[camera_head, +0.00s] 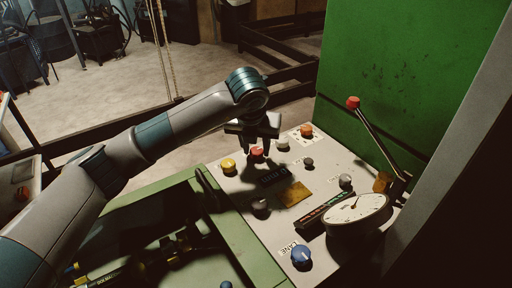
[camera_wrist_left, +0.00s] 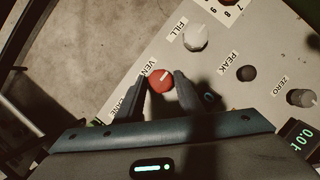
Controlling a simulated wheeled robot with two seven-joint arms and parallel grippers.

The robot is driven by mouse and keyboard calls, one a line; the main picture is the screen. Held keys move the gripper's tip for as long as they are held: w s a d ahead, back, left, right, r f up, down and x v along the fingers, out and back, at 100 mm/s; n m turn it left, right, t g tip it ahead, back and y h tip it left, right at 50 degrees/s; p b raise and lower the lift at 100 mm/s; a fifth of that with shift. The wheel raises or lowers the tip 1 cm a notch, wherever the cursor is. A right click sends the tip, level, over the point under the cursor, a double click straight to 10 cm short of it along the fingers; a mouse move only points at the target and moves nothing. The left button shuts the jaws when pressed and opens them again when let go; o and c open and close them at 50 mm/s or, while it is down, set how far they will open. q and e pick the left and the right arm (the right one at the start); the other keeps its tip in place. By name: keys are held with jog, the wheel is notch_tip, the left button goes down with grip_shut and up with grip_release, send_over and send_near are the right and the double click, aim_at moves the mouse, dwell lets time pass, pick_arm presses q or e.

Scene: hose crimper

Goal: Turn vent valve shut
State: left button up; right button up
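The vent valve is a red round knob (camera_wrist_left: 160,81) with a pale pointer line toward the upper right; the label beside it reads "VEN", the rest being hidden. In the head view the red knob (camera_head: 257,152) sits on the pale sloping panel. My left gripper (camera_head: 258,153) points down over it, with one finger on each side. In the wrist view the left gripper's fingertips (camera_wrist_left: 161,78) flank the knob, with narrow gaps; firm contact does not show. My right gripper is not in view.
Near the vent knob are a yellow knob (camera_head: 228,166), a white FILL knob (camera_wrist_left: 196,38), a dark PEAK knob (camera_wrist_left: 247,74) and an orange knob (camera_head: 306,131). A dial gauge (camera_head: 357,214), a blue knob (camera_head: 301,257) and a red-tipped lever (camera_head: 372,133) stand to the right.

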pick_arm(q)
jog(key=shift+o, duration=0.8)
jog(key=shift+r, duration=0.1)
jog(key=shift+s+r, duration=0.2)
jog(key=shift+r, duration=0.25)
jog(key=b+v, duration=0.3)
jog(key=v, duration=1.3)
jog(key=shift+r, duration=0.15)
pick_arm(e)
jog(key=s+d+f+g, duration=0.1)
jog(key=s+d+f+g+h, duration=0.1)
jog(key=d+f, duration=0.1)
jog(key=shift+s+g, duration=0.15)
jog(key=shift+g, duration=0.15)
pick_arm(q)
jog(key=shift+a, duration=0.1)
